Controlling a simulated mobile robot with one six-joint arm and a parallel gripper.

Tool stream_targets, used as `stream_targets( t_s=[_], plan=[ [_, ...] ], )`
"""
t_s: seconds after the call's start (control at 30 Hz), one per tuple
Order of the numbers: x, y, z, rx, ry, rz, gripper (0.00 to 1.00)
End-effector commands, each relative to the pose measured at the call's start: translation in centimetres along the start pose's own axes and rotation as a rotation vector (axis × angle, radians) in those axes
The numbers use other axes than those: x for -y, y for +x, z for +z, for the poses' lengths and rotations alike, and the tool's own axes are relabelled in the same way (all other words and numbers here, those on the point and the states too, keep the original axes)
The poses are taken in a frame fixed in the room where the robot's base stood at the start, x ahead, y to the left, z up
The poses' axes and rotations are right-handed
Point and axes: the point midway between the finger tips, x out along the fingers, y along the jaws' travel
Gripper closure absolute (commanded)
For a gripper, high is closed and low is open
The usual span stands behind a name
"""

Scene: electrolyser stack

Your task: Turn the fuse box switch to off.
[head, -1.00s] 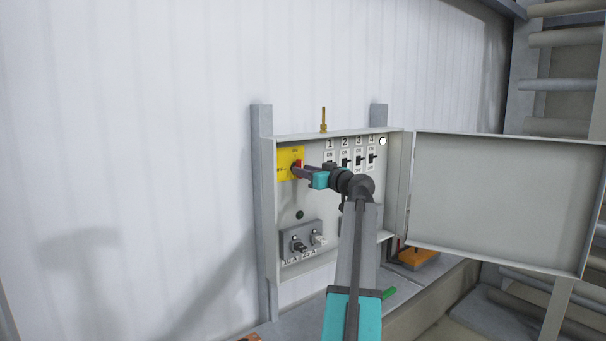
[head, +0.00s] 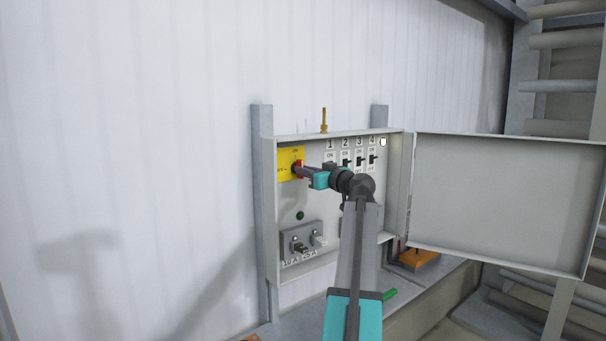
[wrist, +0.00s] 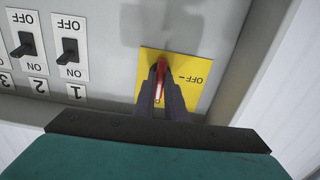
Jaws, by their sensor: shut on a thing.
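The fuse box switch has a red handle (wrist: 158,84) on a yellow plate (wrist: 188,68) marked OFF at one side. In the head view the plate (head: 287,157) is at the upper left inside the open box, with ON at its top and OFF at its left. My gripper (wrist: 161,82) is shut on the red handle, one finger on each side. The handle stands roughly up and down in the wrist view, not across toward OFF. In the head view my gripper (head: 300,171) reaches the plate from the right and hides part of the handle.
Numbered black toggle switches (head: 359,161) sit right of the plate; two also show in the wrist view (wrist: 69,50). Fuse holders (head: 302,243) are below. The box door (head: 495,200) stands open to the right. A brass fitting (head: 324,120) rises above the box.

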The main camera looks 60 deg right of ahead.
Motion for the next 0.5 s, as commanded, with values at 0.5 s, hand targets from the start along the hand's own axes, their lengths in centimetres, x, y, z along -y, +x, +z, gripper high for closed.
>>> stream_targets(
  t_s=[0.5],
  plan=[
    [-0.07,-0.03,0.2,0.0,-0.07,0.001,1.0]
  ],
)
